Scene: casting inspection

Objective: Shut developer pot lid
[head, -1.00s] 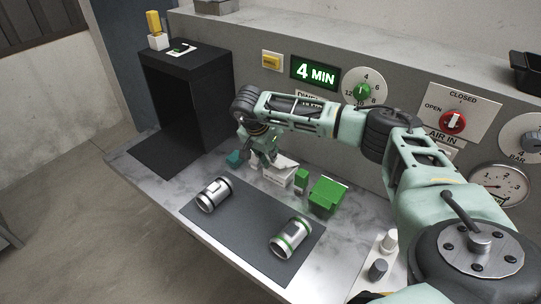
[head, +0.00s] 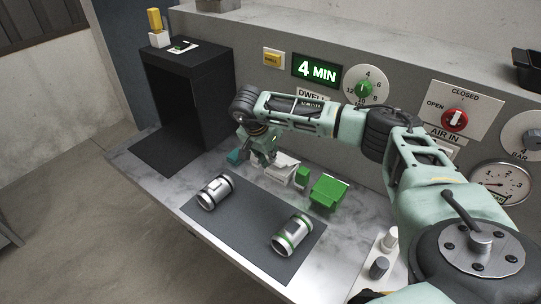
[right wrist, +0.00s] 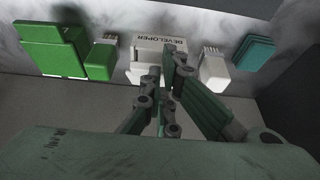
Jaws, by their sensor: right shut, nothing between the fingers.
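The white developer pot (head: 283,172) stands on the marble bench behind the dark mat, partly hidden by my right gripper (head: 262,160). In the right wrist view the pot (right wrist: 150,60) shows its upside-down DEVELOPER lettering at the top centre. My right gripper (right wrist: 168,66) is shut and empty, its fingertips overlapping the pot's front in that view. I cannot tell whether they touch it, nor clearly how far the lid is closed. My left gripper is not in view.
A green pot (head: 328,193) and green block (head: 302,178) stand to the right. A teal item (head: 234,157) is to the left. Two metal cylinders (head: 214,192) (head: 291,235) lie on the dark mat (head: 245,222). A black booth (head: 188,100) stands at the back left.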

